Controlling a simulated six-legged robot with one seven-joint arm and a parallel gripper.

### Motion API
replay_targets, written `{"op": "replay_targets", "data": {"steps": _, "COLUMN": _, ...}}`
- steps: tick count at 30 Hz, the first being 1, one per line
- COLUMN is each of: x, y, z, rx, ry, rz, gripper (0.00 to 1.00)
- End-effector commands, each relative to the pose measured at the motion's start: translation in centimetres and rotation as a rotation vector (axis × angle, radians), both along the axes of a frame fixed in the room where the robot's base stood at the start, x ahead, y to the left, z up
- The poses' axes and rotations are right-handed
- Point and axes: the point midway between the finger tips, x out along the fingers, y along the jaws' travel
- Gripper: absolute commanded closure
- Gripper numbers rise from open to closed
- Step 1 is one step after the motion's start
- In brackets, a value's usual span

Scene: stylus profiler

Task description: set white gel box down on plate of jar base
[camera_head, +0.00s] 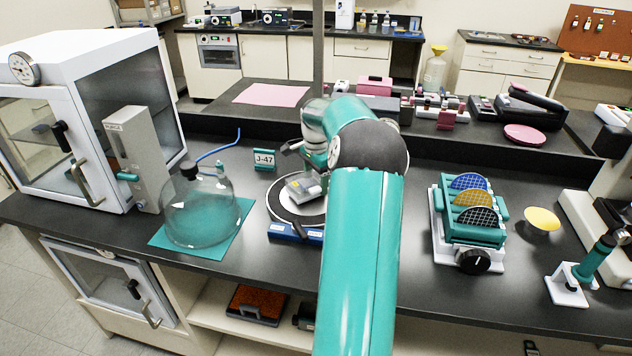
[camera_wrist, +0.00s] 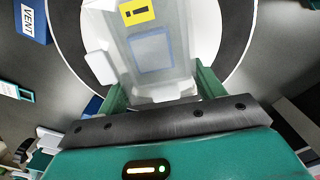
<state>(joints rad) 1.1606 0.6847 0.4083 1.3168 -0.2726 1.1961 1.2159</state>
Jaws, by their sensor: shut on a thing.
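The white gel box (camera_head: 303,187) is a pale, translucent box over the round jar base (camera_head: 292,218). In the wrist view the gel box (camera_wrist: 155,50) carries a yellow label and a bluish square. My gripper (camera_wrist: 160,88) is shut on its near end, with a green finger on each side. The white plate (camera_wrist: 206,28) shows around the box, inside the dark ring of the jar base. My arm hides part of the base in the head view.
A glass bell jar (camera_head: 200,212) stands on a teal mat (camera_head: 165,240) left of the base. A J-47 sign (camera_head: 264,159) stands behind. A teal wafer rack (camera_head: 470,222) is to the right. A blue VENT block (camera_wrist: 30,20) shows beside the base.

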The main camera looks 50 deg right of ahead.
Motion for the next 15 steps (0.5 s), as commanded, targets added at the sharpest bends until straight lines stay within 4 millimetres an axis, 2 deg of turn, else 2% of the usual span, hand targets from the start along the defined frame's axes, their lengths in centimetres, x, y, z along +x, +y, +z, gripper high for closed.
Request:
{"op": "replay_targets", "data": {"steps": 3, "x": -0.02, "y": -0.01, "z": -0.90, "rx": -0.001, "ry": -0.001, "rz": -0.001, "gripper": 0.78}}
{"op": "replay_targets", "data": {"steps": 13, "x": 0.04, "y": 0.06, "z": -1.20, "rx": -0.001, "ry": -0.001, "rz": 0.001, "gripper": 0.78}}
{"op": "replay_targets", "data": {"steps": 14, "x": 0.04, "y": 0.07, "z": -1.26, "rx": 0.000, "ry": -0.001, "rz": 0.001, "gripper": 0.30}}
{"op": "replay_targets", "data": {"steps": 15, "x": 0.04, "y": 0.06, "z": -1.23, "rx": 0.000, "ry": -0.001, "rz": 0.001, "gripper": 0.23}}
